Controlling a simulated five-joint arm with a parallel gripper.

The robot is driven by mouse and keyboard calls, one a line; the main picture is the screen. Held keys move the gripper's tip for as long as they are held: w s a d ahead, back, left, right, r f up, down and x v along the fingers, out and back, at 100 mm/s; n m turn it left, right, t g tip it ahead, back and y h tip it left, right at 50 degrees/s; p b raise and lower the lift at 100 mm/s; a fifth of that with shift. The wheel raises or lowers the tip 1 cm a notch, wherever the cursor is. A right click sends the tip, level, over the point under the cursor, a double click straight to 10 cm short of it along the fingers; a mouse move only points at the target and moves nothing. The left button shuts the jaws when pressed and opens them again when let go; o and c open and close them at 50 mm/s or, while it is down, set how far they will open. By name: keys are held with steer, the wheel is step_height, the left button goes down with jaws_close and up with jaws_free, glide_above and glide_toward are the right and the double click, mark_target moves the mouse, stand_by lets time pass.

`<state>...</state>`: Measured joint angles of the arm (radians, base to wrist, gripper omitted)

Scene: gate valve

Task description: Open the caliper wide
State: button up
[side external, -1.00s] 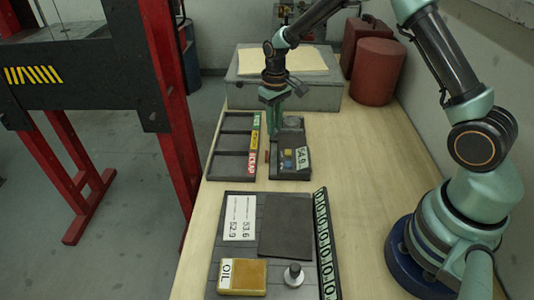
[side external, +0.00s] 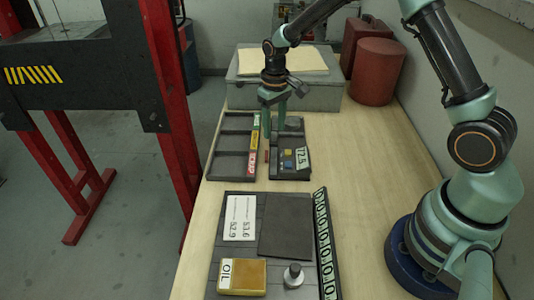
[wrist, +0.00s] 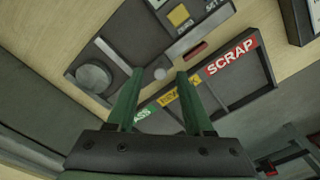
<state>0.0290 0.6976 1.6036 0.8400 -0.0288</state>
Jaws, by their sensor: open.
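The caliper (side external: 288,160) is a dark bench unit with a small display that appears to read 72.5, plus blue and yellow buttons. In the wrist view the caliper (wrist: 135,45) shows a round grey disc at one end, a yellow button and a small grey round knob. My gripper (side external: 274,128) is over the far part of the caliper, pointing down. In the wrist view its two green fingers (wrist: 160,73) are spread, with the knob in the gap between their tips. Nothing is clearly clamped; whether a finger touches the caliper cannot be told.
A three-part sorting tray (side external: 233,150) with green, yellow and red SCRAP labels stands just left of the caliper. Nearer lie a dark mat (side external: 286,225), a number card (side external: 240,217), an OIL box (side external: 243,276) and a small knobbed part (side external: 293,275). A grey block (side external: 330,93) stands behind.

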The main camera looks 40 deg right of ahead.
step_height(320, 180, up, 11)
steer(key=shift+r, duration=0.15)
stand_by(0.4)
steer(key=s+r+t, duration=0.2)
steer(key=s+r, duration=0.2)
steer(key=s, duration=0.5)
steer(key=s+a+r+t, duration=0.1)
steer(key=s+r+t, duration=0.2)
steer(key=s, duration=0.6)
steer(key=shift+a+r+t, duration=0.15)
steer(key=shift+r+t, duration=0.15)
steer(key=shift+r, duration=0.6)
